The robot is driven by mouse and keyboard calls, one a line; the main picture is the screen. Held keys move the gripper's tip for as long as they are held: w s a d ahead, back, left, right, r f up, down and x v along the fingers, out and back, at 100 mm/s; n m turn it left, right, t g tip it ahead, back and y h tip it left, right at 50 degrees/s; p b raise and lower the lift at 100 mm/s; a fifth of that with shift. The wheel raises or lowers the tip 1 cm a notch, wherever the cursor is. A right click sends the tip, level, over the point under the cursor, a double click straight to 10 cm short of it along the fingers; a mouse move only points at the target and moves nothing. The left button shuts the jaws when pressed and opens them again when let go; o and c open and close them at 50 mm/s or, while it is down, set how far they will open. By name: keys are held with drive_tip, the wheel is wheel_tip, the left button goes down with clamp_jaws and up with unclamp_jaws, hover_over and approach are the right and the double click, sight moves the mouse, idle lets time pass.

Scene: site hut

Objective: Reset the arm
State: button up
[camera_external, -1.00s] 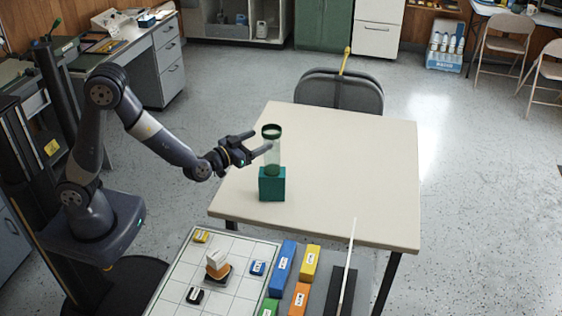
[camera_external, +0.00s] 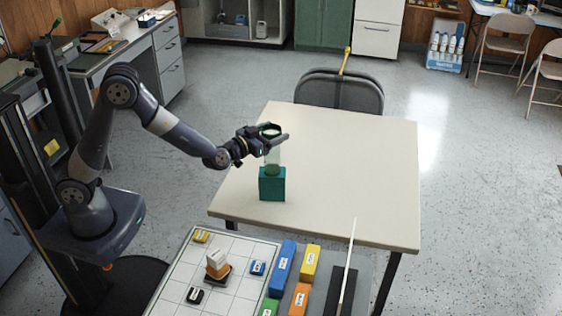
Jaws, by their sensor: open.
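My gripper (camera_external: 279,139) is open, at the end of my arm, over the left part of the cream table. Its fingers are at the upper part of a clear cylinder (camera_external: 273,160) with a dark green rim and green bottom. The cylinder stands upright on a teal block (camera_external: 272,186) on the table. The fingers partly cover the cylinder's top, and I cannot tell whether they touch it.
The cream table (camera_external: 350,180) is otherwise bare. A black chair (camera_external: 340,92) stands behind it. In front, a white gridded board (camera_external: 235,295) holds small blocks, with blue (camera_external: 283,268), yellow (camera_external: 309,262) and orange (camera_external: 299,300) blocks beside it. A thin pale rod (camera_external: 349,265) rises at the table's front edge.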

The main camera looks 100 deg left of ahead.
wheel_tip(320, 180, up, 10)
drive_tip(key=f, duration=0.1)
drive_tip(key=w+f+m+t+h+b, duration=0.1)
drive_tip(key=w+f+t+b, duration=0.1)
drive_tip(key=w, duration=0.6)
drive_tip(key=shift+d+f+m+h+b, duration=0.35)
drive_tip(key=shift+f+m+h+b, duration=0.05)
drive_tip(key=shift+f+b, duration=0.55)
drive_tip(key=shift+r, duration=0.1)
